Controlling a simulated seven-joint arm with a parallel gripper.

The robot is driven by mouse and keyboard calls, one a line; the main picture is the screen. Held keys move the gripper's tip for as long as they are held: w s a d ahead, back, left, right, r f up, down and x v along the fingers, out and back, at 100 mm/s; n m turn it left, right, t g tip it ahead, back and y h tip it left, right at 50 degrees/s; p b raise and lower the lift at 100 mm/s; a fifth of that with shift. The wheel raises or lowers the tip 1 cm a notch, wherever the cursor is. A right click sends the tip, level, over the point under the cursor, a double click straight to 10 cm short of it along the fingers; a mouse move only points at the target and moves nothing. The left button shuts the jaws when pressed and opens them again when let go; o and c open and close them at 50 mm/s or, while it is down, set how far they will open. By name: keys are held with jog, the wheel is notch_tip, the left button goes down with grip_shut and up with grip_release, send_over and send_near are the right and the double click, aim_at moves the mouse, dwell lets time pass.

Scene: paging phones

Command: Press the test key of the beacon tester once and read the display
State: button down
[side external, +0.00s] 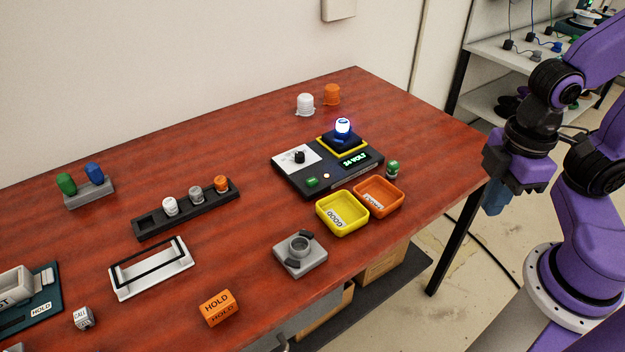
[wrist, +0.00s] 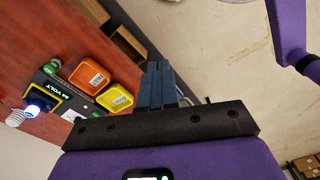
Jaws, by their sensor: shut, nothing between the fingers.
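The beacon tester (side external: 330,165) is a dark box on the red-brown table, with a white dial panel, a black knob (side external: 299,157) and a green key (side external: 312,182) on its front left. Its display (side external: 355,159) reads "24 VOLT" in green. A beacon (side external: 343,127) glows blue-white in the yellow-edged socket. In the wrist view, the lit beacon (wrist: 36,107) and display (wrist: 51,97) show at the left. My gripper (side external: 495,198) hangs off the table's right edge, well apart from the tester. In the wrist view its fingers (wrist: 158,75) are together and empty.
Yellow "GOOD" tray (side external: 338,230) and orange tray (side external: 394,207) stand before the tester. A small green-topped part (side external: 392,170) is beside it. Clear and orange domes (side external: 305,104) stand behind. A black rack (side external: 190,225), grey fixture (side external: 318,263) and orange HOLD block (side external: 218,307) lie left and front.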

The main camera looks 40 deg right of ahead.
jog(key=w+a+f+t+y, duration=0.1)
jog(key=w+a+f+y, duration=0.1)
jog(key=w+a, duration=0.65)
jog(key=m+t, duration=0.1)
jog(key=t, duration=0.7)
send_over(314, 182)
jog(key=shift+s+f, duration=0.1)
jog(key=shift+f, duration=1.75)
jog(key=shift+h, duration=0.3)
jog(key=shift+f, duration=4.4)
